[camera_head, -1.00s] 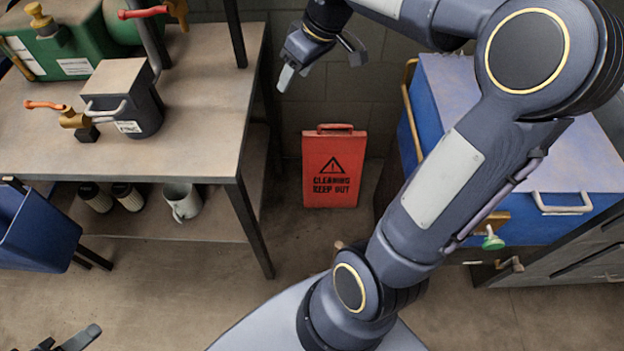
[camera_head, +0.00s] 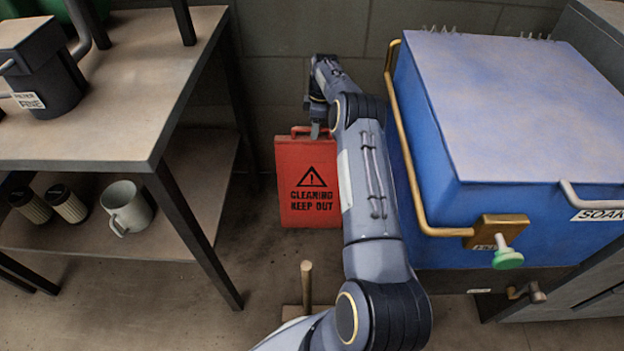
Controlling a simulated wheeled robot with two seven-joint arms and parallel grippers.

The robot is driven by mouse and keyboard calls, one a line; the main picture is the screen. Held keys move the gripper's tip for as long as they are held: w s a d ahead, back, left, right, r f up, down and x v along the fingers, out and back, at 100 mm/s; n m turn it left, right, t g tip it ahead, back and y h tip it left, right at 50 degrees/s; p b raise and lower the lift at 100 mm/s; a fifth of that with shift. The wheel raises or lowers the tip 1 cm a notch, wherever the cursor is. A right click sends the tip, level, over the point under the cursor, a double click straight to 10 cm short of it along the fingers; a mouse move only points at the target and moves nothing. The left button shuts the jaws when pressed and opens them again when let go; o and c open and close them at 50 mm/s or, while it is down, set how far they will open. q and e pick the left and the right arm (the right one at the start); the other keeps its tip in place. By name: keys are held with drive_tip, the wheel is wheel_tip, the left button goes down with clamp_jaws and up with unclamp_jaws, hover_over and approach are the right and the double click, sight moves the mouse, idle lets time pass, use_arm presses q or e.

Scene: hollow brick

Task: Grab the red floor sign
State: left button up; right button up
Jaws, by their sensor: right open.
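The red floor sign (camera_head: 308,185) stands upright on the floor near the back wall, between the table and the blue box. It has a warning triangle, the words "CLEANING KEEP OUT" and a red handle on top. My right gripper (camera_head: 316,128) is open and hangs at the sign's handle, in front of or just above it; I cannot tell whether they touch. My right forearm hides the sign's right edge. The left gripper is not in view.
A blue box (camera_head: 440,190) with a brass rail is close at right. A wooden post (camera_head: 306,285) rises from the floor in front.

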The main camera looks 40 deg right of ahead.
drive_tip(key=f, duration=0.1)
drive_tip(key=f+b, duration=0.1)
drive_tip(key=f, duration=0.1)
drive_tip(key=f+b, duration=0.1)
drive_tip(key=shift+w+a+f, duration=0.2)
drive_tip(key=shift+w+f, duration=0.05)
drive_tip(key=shift+f, duration=0.45)
drive_tip(key=shift+c, duration=0.2)
clamp_jaws()
drive_tip(key=shift+w+r, duration=0.1)
drive_tip(key=shift+r, duration=0.05)
